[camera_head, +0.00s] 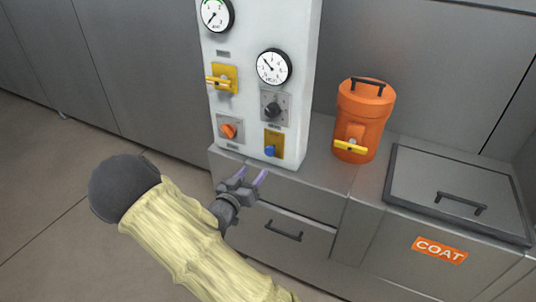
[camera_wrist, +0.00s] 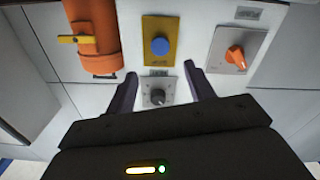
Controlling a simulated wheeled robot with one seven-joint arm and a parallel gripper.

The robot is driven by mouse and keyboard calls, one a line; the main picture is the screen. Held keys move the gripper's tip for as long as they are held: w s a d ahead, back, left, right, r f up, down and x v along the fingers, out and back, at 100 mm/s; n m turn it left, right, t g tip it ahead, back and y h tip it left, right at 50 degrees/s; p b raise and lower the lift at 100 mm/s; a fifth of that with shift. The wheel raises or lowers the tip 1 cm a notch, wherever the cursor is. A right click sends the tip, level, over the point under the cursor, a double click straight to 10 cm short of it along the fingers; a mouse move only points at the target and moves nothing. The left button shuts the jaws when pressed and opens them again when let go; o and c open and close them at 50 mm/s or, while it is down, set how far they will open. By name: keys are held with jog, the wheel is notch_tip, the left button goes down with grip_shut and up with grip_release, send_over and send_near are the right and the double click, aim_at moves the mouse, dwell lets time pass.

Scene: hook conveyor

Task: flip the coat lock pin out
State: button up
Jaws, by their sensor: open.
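No part is legibly marked as the coat lock pin. On the white panel (camera_head: 250,110), a blue knob (camera_head: 270,151) sits on a yellow plate (camera_head: 276,138), and a yellow lever (camera_head: 219,82) lies roughly level on another yellow plate further up. I cannot tell which of these is the pin. The wrist view, turned upside down, shows the blue knob (camera_wrist: 160,46) just beyond the fingertips, between their lines. My gripper (camera_head: 251,174) is open and empty, low in front of the panel; its fingers also show in the wrist view (camera_wrist: 160,72).
A dark knob (camera_head: 271,110) and an orange knob (camera_head: 229,131) are close to the blue one. An orange canister (camera_head: 363,120) with a yellow handle stands right of the panel. Further right is a lidded bin labelled COAT (camera_head: 440,249). A drawer handle (camera_head: 283,231) sits below.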

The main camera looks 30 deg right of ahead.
aim_at(269, 152)
jog(key=x, duration=1.1)
jog(key=shift+c, duration=0.3)
